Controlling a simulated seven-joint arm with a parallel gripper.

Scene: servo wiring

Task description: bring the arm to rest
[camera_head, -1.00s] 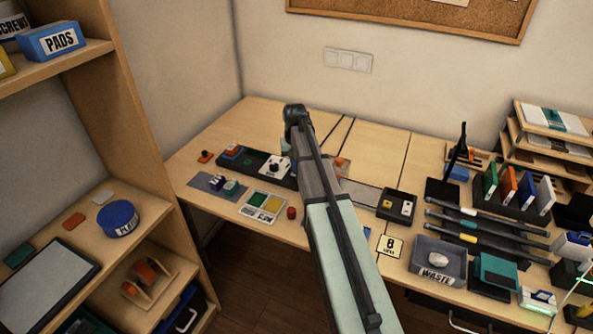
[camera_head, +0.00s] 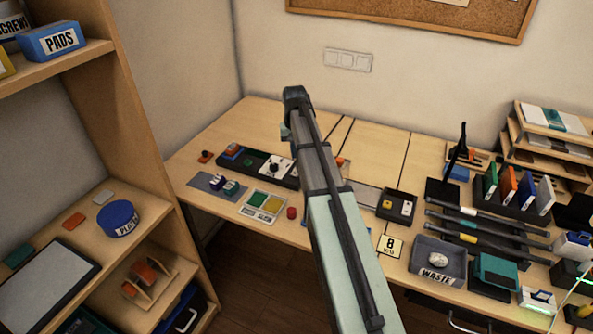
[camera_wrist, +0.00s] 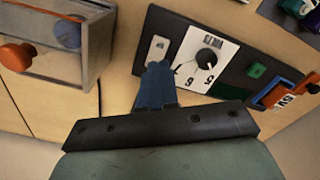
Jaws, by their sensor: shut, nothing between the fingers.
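My gripper (camera_wrist: 156,84) shows in the wrist view with its blue fingers together and nothing between them. It is above the dark control panel, with the fingertips over or near a small pale plate beside the white dial plate (camera_wrist: 188,60). I cannot tell whether the fingertips touch anything. In the head view my arm reaches over the desk and hides the gripper. The dark panel (camera_head: 255,160) with its white dial plate (camera_head: 272,170) lies to the left of my arm.
A clear box with an orange knob (camera_wrist: 16,56) is at the left of the wrist view. In the head view, a small black tray (camera_head: 398,206), a grey waste bin (camera_head: 438,262) and upright folders stand to the right. The back of the desk (camera_head: 262,113) is clear.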

